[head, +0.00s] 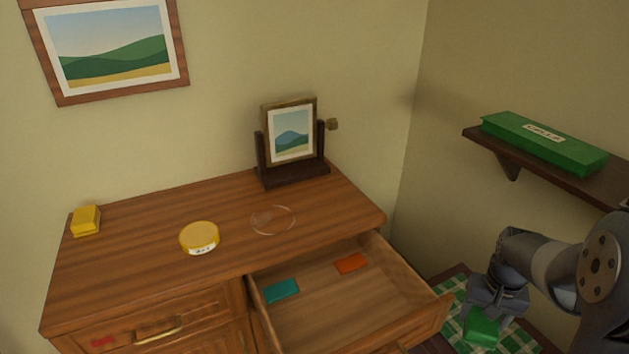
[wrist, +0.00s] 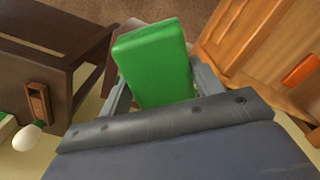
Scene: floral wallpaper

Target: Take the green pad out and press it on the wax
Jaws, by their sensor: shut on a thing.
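The green pad (wrist: 153,62) is a bright green block between the two fingers of my gripper (wrist: 157,82) in the wrist view. My gripper is shut on it. In the head view my gripper (head: 494,306) is at the lower right, outside the open drawer, with the green pad (head: 482,331) under it. A round yellow tin (head: 199,237) with a white label sits on the dresser top, well to the left of my gripper. It may be the wax; its label is too small to read and its contents do not show.
The open drawer (head: 335,310) holds a teal pad (head: 281,290) and an orange pad (head: 351,263). On the dresser top (head: 140,235) are a yellow block (head: 85,220), a pale ring mark (head: 272,220) and a framed stand (head: 291,140). A green box (head: 543,143) lies on the right shelf.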

